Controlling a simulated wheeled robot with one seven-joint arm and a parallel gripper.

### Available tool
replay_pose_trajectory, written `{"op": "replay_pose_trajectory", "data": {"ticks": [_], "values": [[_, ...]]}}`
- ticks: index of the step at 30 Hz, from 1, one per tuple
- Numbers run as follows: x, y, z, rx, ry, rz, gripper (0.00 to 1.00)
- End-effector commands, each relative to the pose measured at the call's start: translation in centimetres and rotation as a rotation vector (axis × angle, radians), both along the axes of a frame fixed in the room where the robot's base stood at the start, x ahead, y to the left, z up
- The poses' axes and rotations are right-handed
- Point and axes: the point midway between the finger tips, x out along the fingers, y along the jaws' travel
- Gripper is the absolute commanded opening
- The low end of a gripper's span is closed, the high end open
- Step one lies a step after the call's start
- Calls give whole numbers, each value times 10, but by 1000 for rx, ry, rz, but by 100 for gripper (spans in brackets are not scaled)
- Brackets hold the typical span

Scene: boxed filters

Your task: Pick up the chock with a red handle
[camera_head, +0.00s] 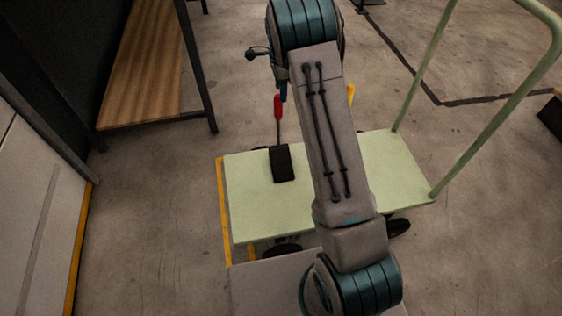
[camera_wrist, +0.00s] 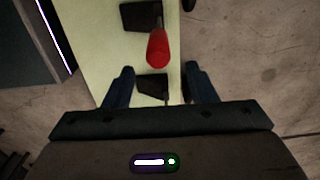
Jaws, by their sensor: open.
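The chock with a red handle (camera_head: 278,106) stands on a pale green cart platform; its black block (camera_head: 282,164) rests left of my arm in the head view, with a thin dark rod up to the handle. In the wrist view the red handle (camera_wrist: 157,48) is just above the gap between the fingertips, and no finger is seen touching it. My gripper (camera_wrist: 158,74) is open and empty. The wrist view shows two black blocks, one above the handle (camera_wrist: 141,15) and one between the fingers (camera_wrist: 152,86); I cannot tell which carries it.
A small yellow piece (camera_head: 351,93) shows beside my arm, mostly hidden. A wooden bench (camera_head: 145,65) stands at upper left. Concrete floor lies open around the cart.

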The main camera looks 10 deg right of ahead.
Motion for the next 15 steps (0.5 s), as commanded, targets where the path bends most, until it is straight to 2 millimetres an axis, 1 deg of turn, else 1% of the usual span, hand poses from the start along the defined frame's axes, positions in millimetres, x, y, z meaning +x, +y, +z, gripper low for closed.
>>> {"op": "replay_pose_trajectory", "data": {"ticks": [5,10,12,15], "values": [[-1,3,-12,0,2,1,51],[-2,10,-39,1,2,2,51],[-1,9,-48,1,1,1,51],[-1,9,-54,1,-1,1,51]]}}
